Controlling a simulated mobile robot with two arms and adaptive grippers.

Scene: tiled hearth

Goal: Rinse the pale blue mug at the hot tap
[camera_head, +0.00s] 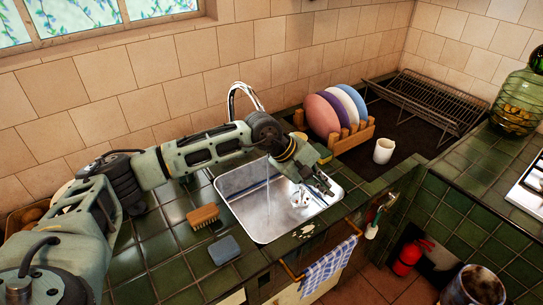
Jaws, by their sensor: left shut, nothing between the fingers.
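The metal sink (250,205) is set in the green tiled counter. The tap (240,92) stands behind it, partly hidden by my left arm, and a thin stream of water (268,190) seems to fall into the basin. My left gripper (322,184) is shut and empty over the right side of the sink. A small pale object (299,198) shows in the basin just below and left of it; I cannot tell whether it is the pale blue mug. A whitish mug (383,151) stands upright on the dark mat to the right. My right gripper is not in view.
A wooden rack (352,138) holds several coloured plates behind the sink. A wire rack (428,100) stands at the back right. A brush (203,215) and a grey-blue sponge (224,250) lie left of the sink. A checked towel (328,266) hangs at the counter front.

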